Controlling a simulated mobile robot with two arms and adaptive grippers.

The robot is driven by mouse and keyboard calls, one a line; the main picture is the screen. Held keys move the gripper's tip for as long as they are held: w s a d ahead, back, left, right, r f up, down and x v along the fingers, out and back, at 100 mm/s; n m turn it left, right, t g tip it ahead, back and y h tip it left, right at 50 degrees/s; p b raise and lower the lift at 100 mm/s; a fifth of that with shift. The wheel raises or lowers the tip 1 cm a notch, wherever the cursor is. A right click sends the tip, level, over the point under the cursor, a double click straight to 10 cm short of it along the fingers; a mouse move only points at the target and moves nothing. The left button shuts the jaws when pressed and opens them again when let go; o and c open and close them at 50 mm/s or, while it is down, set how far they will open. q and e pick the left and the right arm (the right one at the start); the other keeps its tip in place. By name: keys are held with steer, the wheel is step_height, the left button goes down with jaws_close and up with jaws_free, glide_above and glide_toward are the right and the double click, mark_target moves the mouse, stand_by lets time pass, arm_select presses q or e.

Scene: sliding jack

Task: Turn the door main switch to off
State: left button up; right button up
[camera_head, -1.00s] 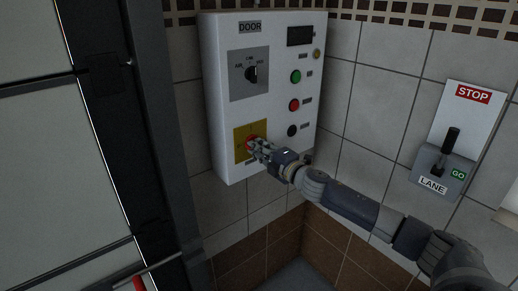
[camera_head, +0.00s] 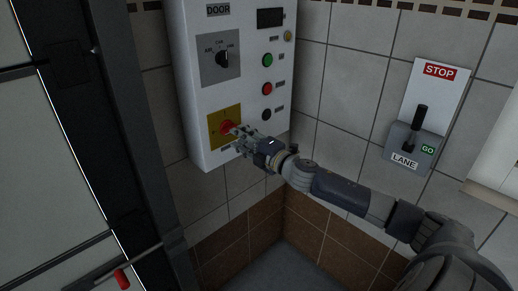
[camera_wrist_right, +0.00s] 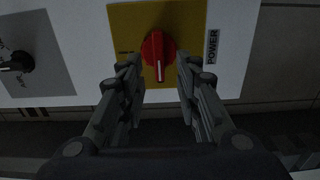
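The door main switch is a red rotary knob (camera_head: 226,127) on a yellow plate (camera_head: 214,141) at the lower left of the white DOOR panel (camera_head: 197,100). In the right wrist view the knob (camera_wrist_right: 157,47) has its grip bar pointing down, beside the word POWER. My right gripper (camera_head: 243,140) is just in front of the knob, to its lower right in the head view. In the right wrist view its fingers (camera_wrist_right: 160,72) are apart, one on each side of the knob's lower end. Contact with the knob cannot be made out. My left gripper is not in view.
A black selector (camera_head: 222,59) sits above the yellow plate, with green (camera_head: 267,60), red (camera_head: 266,88) and black (camera_head: 266,115) buttons to the right. A LANE lever box (camera_head: 405,148) is on the tiled wall. A dark door frame stands left.

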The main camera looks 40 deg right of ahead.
steer(key=s, duration=0.8)
steer(key=shift+d, duration=0.25)
steer(key=shift+w, duration=0.1)
stand_by(0.3)
